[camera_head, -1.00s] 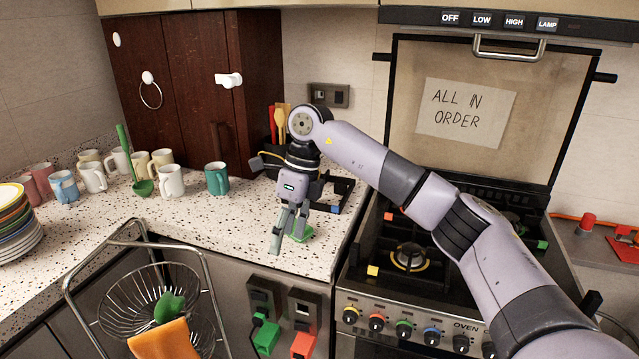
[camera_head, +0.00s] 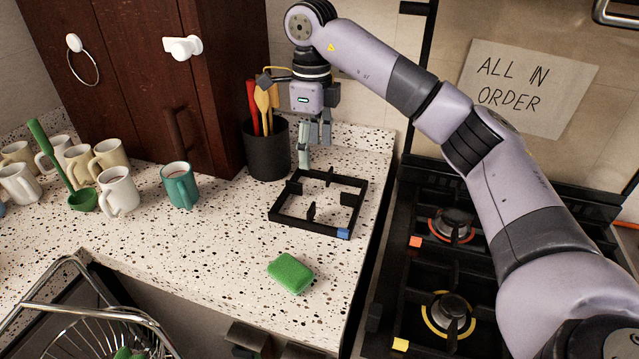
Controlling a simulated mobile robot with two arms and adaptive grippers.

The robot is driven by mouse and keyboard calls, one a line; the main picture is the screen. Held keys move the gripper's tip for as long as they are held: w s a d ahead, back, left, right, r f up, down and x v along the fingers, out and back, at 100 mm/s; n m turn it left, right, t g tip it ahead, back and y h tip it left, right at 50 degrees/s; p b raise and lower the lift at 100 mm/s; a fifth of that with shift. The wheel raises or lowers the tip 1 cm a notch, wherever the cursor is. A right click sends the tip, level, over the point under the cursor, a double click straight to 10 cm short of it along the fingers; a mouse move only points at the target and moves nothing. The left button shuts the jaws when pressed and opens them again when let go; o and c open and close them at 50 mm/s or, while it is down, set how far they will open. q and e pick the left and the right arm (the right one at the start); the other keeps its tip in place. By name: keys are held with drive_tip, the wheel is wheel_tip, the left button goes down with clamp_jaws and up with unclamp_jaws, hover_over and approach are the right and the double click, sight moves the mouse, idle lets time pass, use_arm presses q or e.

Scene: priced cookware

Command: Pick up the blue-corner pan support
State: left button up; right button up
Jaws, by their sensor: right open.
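The blue-corner pan support is a black square frame (camera_head: 290,222) with inward prongs and a blue patch at its near right corner. It lies flat on the speckled counter, left of the stove. My right gripper (camera_head: 314,150) hangs fingers down above the far side of the support. It is open and nothing shows between its fingers. I cannot tell exactly how high the fingertips are over the frame. My left gripper is out of view.
A green sponge (camera_head: 290,273) lies in front of the support. A black utensil holder (camera_head: 266,150) stands behind it. A teal mug (camera_head: 180,186) and several pale mugs stand left. The stove (camera_head: 408,290) is right. A wire basket (camera_head: 95,335) is at lower left.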

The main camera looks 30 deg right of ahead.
hover_over(311, 208)
wheel_tip(311, 208, down, 5)
wheel_tip(311, 208, down, 12)
drive_tip(key=p, duration=0.3)
drive_tip(key=shift+f, duration=0.15)
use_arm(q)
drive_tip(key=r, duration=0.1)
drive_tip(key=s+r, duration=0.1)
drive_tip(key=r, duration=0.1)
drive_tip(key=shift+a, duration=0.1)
use_arm(e)
drive_tip(key=shift+c, duration=0.5)
drive_tip(key=c, duration=1.3)
clamp_jaws()
